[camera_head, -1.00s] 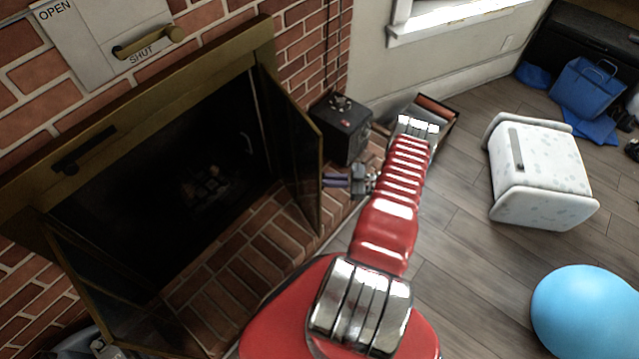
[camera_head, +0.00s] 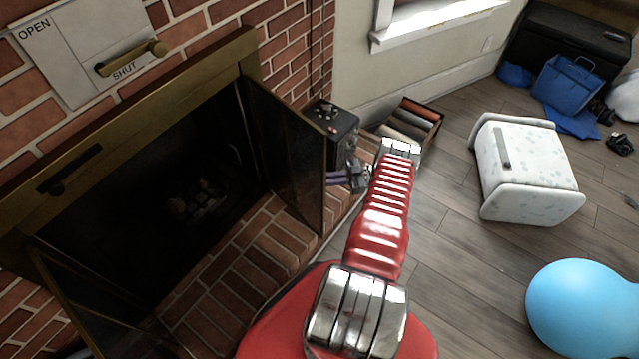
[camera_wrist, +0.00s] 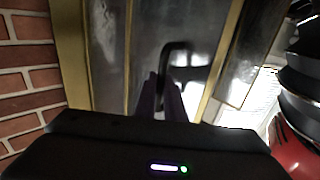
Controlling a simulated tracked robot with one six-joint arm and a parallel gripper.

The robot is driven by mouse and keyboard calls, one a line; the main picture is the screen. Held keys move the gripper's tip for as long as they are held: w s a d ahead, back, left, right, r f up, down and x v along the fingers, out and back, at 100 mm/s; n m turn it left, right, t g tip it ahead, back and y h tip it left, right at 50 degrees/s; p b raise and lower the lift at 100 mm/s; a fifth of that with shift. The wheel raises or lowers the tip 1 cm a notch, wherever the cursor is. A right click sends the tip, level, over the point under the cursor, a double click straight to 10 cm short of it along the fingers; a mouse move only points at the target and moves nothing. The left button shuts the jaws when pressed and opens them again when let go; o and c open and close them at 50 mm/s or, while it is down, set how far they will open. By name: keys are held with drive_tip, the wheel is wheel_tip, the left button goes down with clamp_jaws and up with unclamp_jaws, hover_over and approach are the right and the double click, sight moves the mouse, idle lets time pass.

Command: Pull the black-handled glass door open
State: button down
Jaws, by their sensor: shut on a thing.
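The right glass door (camera_head: 287,150) of the fireplace has a dark pane in a brass frame and stands swung out from the opening, over the brick hearth. My gripper (camera_head: 337,177), with purple fingers, is at the door's free edge, on its outer side. In the wrist view the door's panes and brass strips (camera_wrist: 206,105) fill the middle. The black handle (camera_wrist: 176,47) curves out from the glass, and my gripper's fingers (camera_wrist: 162,98) are shut on its lower part. The exact contact is partly hidden by the fingers. In the head view the handle is hidden.
The left glass door (camera_head: 75,290) also stands out from the opening. A black box (camera_head: 330,130) and an open crate (camera_head: 410,125) stand beyond my gripper.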

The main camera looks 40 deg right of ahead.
drive_tip(key=shift+w+d+r+n+g+y, duration=0.1)
drive_tip(key=shift+w+d+n+g+y, duration=0.15)
drive_tip(key=shift+d, duration=0.45)
drive_tip(key=shift+w+d+n+g+y, duration=0.15)
drive_tip(key=shift+d+n+g, duration=0.2)
drive_tip(key=shift+d, duration=0.45)
drive_tip(key=c, duration=1.8)
unclamp_jaws()
drive_tip(key=shift+s, duration=0.1)
drive_tip(key=shift+c, duration=0.2)
drive_tip(key=shift+r, duration=0.15)
